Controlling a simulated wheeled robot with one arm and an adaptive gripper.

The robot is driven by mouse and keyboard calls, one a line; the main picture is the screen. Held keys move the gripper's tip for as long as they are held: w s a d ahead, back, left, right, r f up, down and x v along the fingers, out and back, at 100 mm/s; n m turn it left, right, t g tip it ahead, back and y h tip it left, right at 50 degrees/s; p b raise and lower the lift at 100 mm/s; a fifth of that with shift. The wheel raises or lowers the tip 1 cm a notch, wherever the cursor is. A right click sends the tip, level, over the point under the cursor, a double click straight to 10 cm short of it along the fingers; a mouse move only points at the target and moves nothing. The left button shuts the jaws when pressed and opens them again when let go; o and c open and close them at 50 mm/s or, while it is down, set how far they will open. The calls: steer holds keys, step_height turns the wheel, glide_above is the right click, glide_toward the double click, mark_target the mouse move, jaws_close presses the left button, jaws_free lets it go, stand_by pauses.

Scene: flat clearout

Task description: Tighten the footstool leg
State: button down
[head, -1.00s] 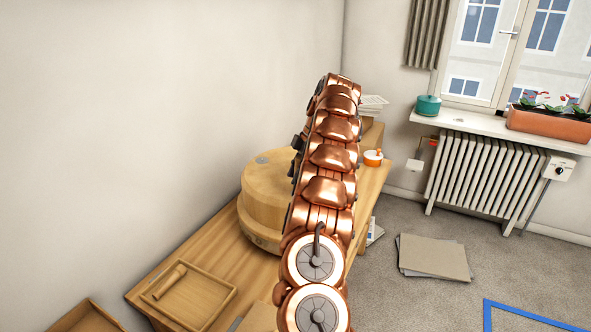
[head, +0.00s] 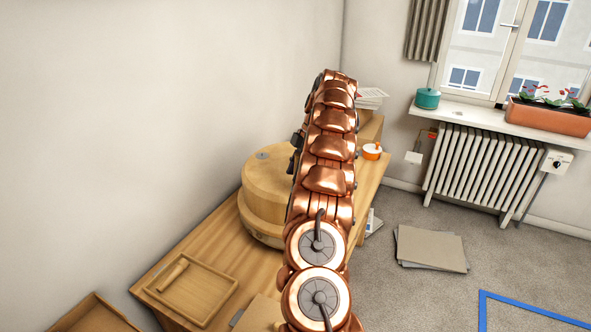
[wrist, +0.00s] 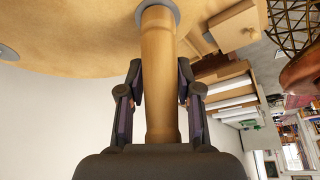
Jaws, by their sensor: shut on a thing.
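The round wooden footstool (head: 266,190) lies upside down on the wooden bench, with a grey metal plate on its upturned face. In the wrist view its pale underside (wrist: 80,40) fills the top. A turned wooden leg (wrist: 157,50) meets a round grey plate there and runs down between my fingers. My gripper (wrist: 161,92) is shut on this leg, one finger on each side. In the head view my copper arm hides the gripper and the held leg. I cannot tell how tightly the leg sits.
A shallow wooden tray (head: 205,300) with a small wooden piece (head: 173,275) lies on the near bench (head: 220,250). Flat cardboard (head: 432,248) lies on the carpet. A radiator (head: 482,172) stands under the window.

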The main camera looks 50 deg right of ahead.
steer(key=shift+s+f+n+p, duration=0.15)
steer(key=shift+n+p, duration=0.15)
steer(key=shift+p, duration=0.15)
steer(key=shift+n+g+p, duration=0.3)
steer(key=shift+p, duration=0.15)
steer(key=c, duration=1)
jaws_free()
steer(key=shift+d+f, duration=0.1)
steer(key=shift+f, duration=0.05)
steer(key=shift+o, duration=1.4)
steer(key=shift+r, duration=0.2)
steer(key=shift+w+b, duration=0.2)
steer(key=shift+b, duration=0.25)
